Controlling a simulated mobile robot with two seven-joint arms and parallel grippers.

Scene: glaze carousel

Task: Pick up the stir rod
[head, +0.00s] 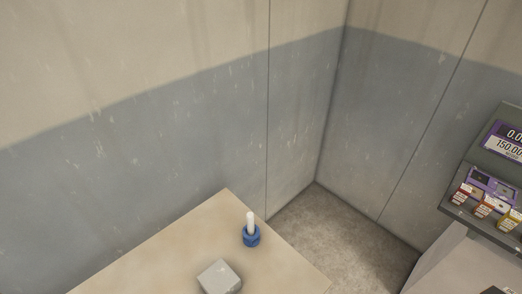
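A white rod (250,222), which looks like the stir rod, stands upright in a small blue holder (251,237). The holder sits on a beige tabletop (168,255) near its far corner. The rod's lower part is hidden inside the holder. Neither of my grippers shows in the head view.
A grey block (219,278) stands on the tabletop in front of the holder, to its left. Walls rise behind the table. At the right is a dark panel (480,160) with a display and several small labelled items. Bare floor (330,225) lies between.

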